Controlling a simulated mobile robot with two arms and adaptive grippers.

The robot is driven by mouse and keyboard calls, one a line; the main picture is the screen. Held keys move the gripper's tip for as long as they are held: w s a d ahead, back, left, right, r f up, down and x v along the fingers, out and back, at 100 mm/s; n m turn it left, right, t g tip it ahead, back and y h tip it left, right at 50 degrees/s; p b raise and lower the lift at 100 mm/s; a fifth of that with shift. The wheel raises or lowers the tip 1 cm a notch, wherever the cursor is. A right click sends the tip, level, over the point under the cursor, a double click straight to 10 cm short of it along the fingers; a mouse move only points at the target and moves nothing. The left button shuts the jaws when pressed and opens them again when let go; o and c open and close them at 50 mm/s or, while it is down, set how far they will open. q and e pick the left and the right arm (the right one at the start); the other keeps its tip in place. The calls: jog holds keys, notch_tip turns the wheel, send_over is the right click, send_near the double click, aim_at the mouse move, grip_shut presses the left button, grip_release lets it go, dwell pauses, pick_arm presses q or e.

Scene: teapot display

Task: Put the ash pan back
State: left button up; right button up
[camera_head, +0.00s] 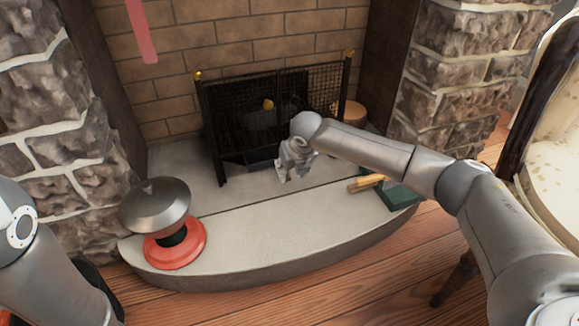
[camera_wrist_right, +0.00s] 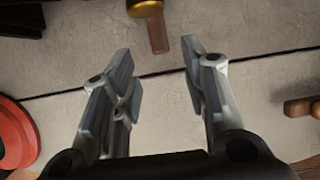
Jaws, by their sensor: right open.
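A wooden handle (camera_wrist_right: 157,33) with a brass-coloured collar lies between and beyond my fingertips in the right wrist view, apart from them. It may belong to the ash pan, but its far end is out of that view. In the head view, a dark low shape (camera_head: 252,158) shows at the hearth opening behind the mesh screen; I cannot tell if it is the ash pan. My right gripper (camera_head: 282,175) points down over the pale hearth in front of the screen. Its fingers (camera_wrist_right: 158,62) are open and empty. My left gripper is out of view.
The black mesh fire screen (camera_head: 220,125) stands close behind my right gripper. A metal dome on a red base (camera_head: 176,248) stands at the hearth's left. A green box (camera_head: 398,194) and wooden-handled items (camera_head: 366,183) lie at the right. The middle hearth slab (camera_head: 270,225) is bare.

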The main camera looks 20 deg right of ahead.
jog(key=p+v, duration=0.4)
jog(key=v, duration=0.2)
jog(key=shift+r, duration=0.2)
jog(key=shift+s, duration=0.1)
